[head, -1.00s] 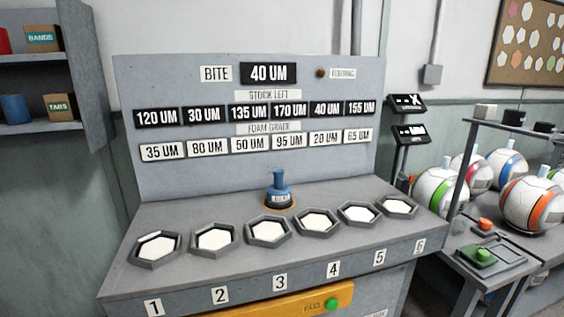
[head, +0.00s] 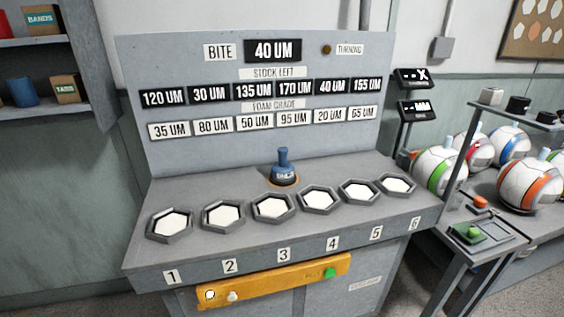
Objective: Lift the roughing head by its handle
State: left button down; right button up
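The roughing head (head: 284,176) is a blue tool with an upright knob-like handle (head: 283,157). It stands upright on an orange-rimmed round spot on the grey bench top, behind the row of hexagonal trays. A small label on its body is too small to read surely. Nothing touches it. Neither of my grippers is in view.
Several hexagonal trays with white pads, such as tray 3 (head: 274,207), line the bench front above numbers 1 to 6. A grey panel (head: 200,60) with readouts rises behind. A yellow bar (head: 270,281) is below. A rack with balls (head: 530,185) stands right.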

aim_at(283, 171)
jog(key=i+l+u, duration=0.15)
jog(key=l, duration=0.3)
jog(key=i+l+u, duration=0.15)
jog(key=l, duration=0.35)
jog(key=i+l+u, duration=0.15)
jog(key=l, duration=0.3)
jog(key=l+u, duration=0.15)
jog(key=l, duration=0.35)
